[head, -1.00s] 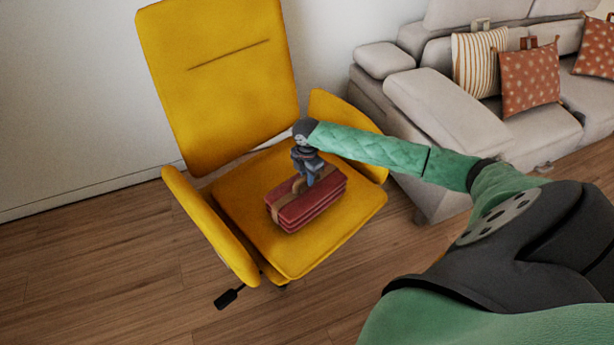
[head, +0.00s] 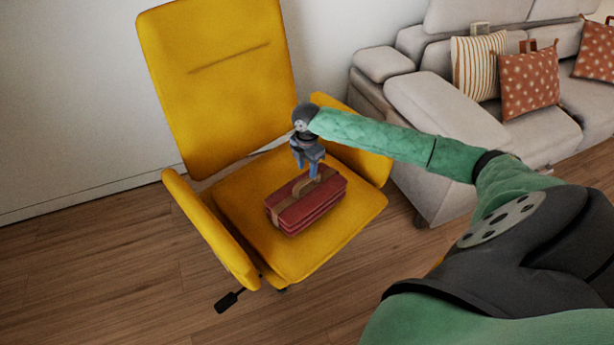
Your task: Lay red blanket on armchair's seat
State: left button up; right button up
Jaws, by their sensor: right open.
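The red blanket (head: 318,205), folded into a thick block with a brown strap and handle (head: 302,187), lies on the seat of the yellow armchair (head: 245,208). My right gripper (head: 313,173) points down just above the strap's handle, toward the blanket's back edge. Its fingers are open, and the handle shows just below the fingertips. It is too small to tell whether a fingertip still touches the handle. My left gripper is out of view.
The armchair's armrests (head: 212,228) stand on both sides of the seat, and its tall backrest (head: 220,80) is behind. A light grey sofa (head: 440,105) with patterned cushions (head: 530,82) stands at the right. Wooden floor is clear at the front left.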

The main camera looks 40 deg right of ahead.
notch_tip(320, 180, up, 6)
jog(key=shift+f, duration=0.1)
dwell(0.7)
